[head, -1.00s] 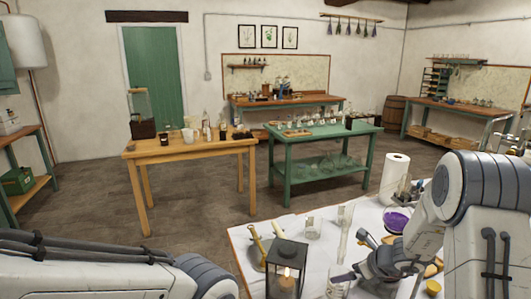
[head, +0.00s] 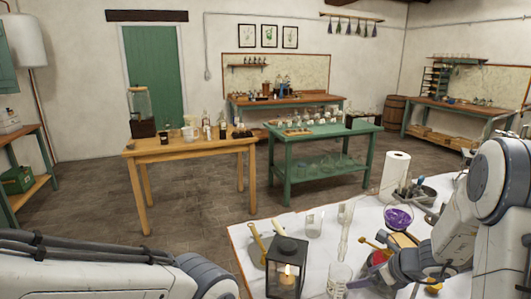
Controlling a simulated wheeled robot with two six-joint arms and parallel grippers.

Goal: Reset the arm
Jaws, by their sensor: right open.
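My right arm comes in from the right over the white-covered table (head: 245,238). My right gripper (head: 442,275) is low at the right, above the near part of that table, with open jaws and nothing visible between them. It partly hides a red item (head: 378,258) and small yellow things around it. My left arm lies across the bottom left corner. Its gripper is not in view.
On the white table stand a lit black lantern (head: 287,268), a glass beaker (head: 339,281), a purple-filled bowl (head: 398,217), a paper towel roll (head: 395,178) and a grey mortar (head: 421,193). A wooden table (head: 185,153) and green table (head: 325,135) stand beyond, with floor between.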

